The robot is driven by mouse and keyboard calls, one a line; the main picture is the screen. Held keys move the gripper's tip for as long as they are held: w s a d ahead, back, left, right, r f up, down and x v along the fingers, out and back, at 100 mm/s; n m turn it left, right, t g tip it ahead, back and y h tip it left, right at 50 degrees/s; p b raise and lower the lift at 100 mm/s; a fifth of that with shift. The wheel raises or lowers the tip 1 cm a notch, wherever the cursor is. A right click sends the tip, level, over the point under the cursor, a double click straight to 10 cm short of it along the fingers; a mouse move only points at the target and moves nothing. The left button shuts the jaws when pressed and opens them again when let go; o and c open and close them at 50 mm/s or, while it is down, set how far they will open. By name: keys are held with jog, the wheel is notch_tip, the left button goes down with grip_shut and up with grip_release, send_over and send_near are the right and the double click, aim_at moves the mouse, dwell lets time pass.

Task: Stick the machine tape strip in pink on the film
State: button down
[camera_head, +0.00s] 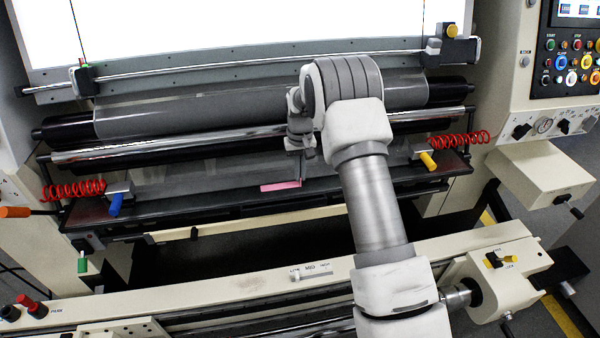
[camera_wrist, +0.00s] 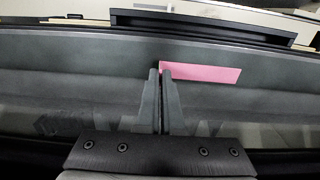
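The pink tape strip (camera_head: 281,185) lies flat near the lower edge of the grey film (camera_head: 215,167), just above the dark ledge. It also shows in the wrist view (camera_wrist: 203,73), stretching right from the fingertips. My gripper (camera_head: 304,178) reaches down at the strip's right end in the head view. In the wrist view its two fingers (camera_wrist: 160,73) are close together, with only a thin gap between them. The fingertips are at one end of the strip. I cannot tell whether they pinch it or only touch it. My arm hides part of the film.
A bright light panel (camera_head: 200,25) stands at the back. Chrome bar (camera_head: 180,147) and rollers cross above the film. Red coiled hoses (camera_head: 75,190) with blue (camera_head: 115,204) and yellow (camera_head: 427,160) handles flank the ledge. A cream front beam (camera_head: 220,290) lies closer.

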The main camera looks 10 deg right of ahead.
jog(key=c, duration=1)
grip_release()
notch_tip(320, 180, up, 17)
jog(key=shift+r, duration=0.2)
